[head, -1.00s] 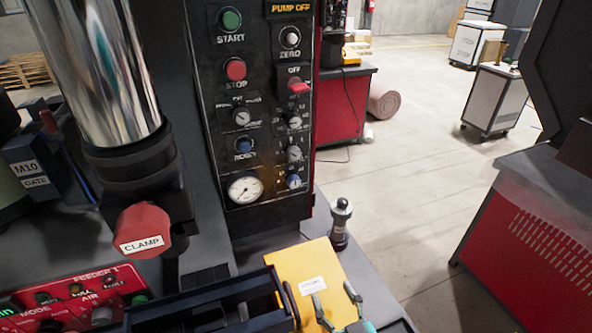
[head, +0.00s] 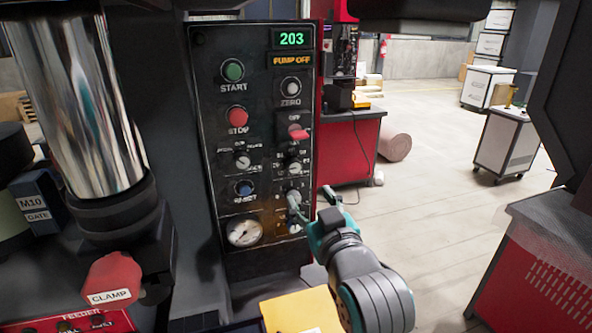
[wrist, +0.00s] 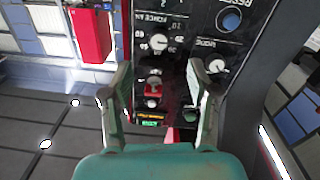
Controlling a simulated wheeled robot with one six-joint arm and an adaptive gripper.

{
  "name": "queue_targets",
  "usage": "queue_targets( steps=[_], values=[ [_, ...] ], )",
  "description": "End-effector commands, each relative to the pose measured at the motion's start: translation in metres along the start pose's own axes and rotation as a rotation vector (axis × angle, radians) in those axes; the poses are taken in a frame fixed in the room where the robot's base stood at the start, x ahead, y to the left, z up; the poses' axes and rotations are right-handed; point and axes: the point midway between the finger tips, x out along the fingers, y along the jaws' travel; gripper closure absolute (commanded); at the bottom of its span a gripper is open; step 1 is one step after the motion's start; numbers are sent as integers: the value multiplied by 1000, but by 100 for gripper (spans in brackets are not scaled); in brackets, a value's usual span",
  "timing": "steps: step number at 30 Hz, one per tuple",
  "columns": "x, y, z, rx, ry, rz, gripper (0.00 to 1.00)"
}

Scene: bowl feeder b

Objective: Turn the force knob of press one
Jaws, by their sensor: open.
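The control panel (head: 262,140) of the press stands upright in the head view. The force knob (head: 294,167) is a small pale knob in its right column, below the red switch (head: 298,132). In the wrist view the panel is upside down, and the force knob (wrist: 158,42) shows with a printed scale and FORCE lettering. My gripper (head: 312,204) is in front of the panel's lower right part, below the force knob in the picture. Its fingers are apart and empty. In the wrist view the knob lies beyond and between the fingertips (wrist: 160,68), with no contact visible.
Other knobs and buttons crowd the panel, including the blue reset knob (head: 244,188) and a gauge (head: 244,232). The red CLAMP handle (head: 112,280) and shiny column (head: 75,110) stand left. A yellow object (head: 300,311) lies below. Open floor is at right.

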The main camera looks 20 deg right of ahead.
Motion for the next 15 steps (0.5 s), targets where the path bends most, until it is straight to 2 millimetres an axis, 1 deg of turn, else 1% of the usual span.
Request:
queue_targets(
  steps=[1, 2, 5, 8, 11, 15],
  values=[
    [1, 1, -6, 0, 5, 1, 40],
    [1, 1, -8, -1, 5, 1, 40],
    [5, 1, -10, -1, 4, 2, 40],
    [13, 2, -10, -1, 4, 2, 40],
    [28, 2, -10, -1, 2, 2, 40],
    [53, 2, -10, -1, 2, 2, 40]
  ],
)
